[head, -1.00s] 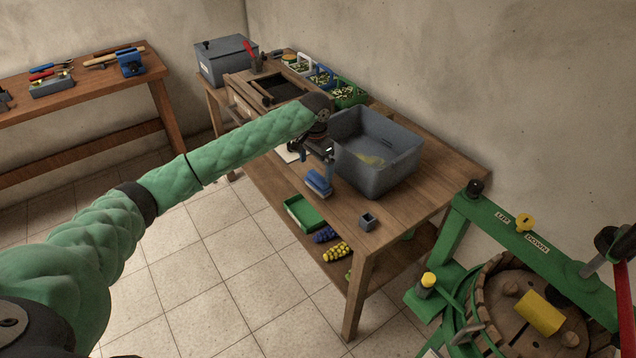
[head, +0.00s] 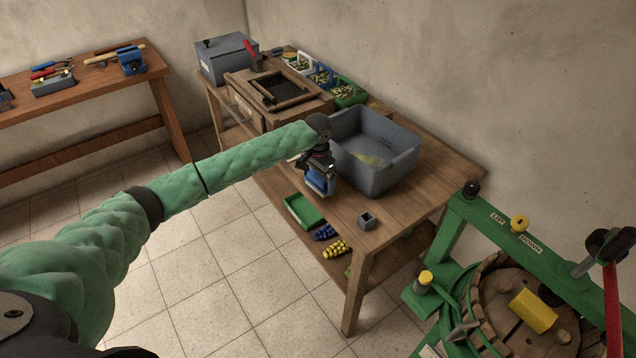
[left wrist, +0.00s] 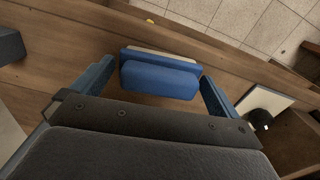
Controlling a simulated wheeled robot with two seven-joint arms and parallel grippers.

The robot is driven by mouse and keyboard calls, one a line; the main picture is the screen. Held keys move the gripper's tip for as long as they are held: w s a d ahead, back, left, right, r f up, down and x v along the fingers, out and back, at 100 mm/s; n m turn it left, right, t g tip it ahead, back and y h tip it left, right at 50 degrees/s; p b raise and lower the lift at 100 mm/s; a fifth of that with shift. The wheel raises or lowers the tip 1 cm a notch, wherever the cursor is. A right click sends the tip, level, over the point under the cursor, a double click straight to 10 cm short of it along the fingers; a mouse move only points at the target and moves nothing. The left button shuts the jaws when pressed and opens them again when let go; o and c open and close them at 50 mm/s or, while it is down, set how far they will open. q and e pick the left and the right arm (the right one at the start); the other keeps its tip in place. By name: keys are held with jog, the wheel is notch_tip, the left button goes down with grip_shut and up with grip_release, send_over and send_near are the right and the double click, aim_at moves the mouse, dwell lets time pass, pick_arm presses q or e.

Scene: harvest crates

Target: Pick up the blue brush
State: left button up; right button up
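The blue brush (head: 321,184) lies on the wooden workbench (head: 432,178) near its front edge, left of the grey bin. My left gripper (head: 320,178) is right over it and hides part of it. In the left wrist view the blue brush (left wrist: 160,77) sits between the two blue fingers of my left gripper (left wrist: 155,82). The fingers are apart, with a gap showing on each side of the brush. My right gripper is not in view.
A grey bin (head: 345,158) stands close to the right of my left gripper. A small grey box (head: 367,221) sits nearer on the bench. A green tray (head: 303,211) and cobs lie on the lower shelf. A green machine (head: 450,235) stands at right.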

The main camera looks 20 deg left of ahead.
aim_at(318, 176)
pick_arm(q)
jog(key=c, duration=0.6)
jog(key=shift+c, duration=0.2)
jog(key=shift+r, duration=0.25)
notch_tip(318, 176, up, 9)
jog(key=b, duration=0.3)
jog(key=shift+f, duration=0.2)
jog(key=shift+r, duration=0.5)
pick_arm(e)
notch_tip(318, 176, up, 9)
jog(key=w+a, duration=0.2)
pick_arm(q)
jog(key=shift+o, duration=1)
jog(key=shift+c, duration=0.5)
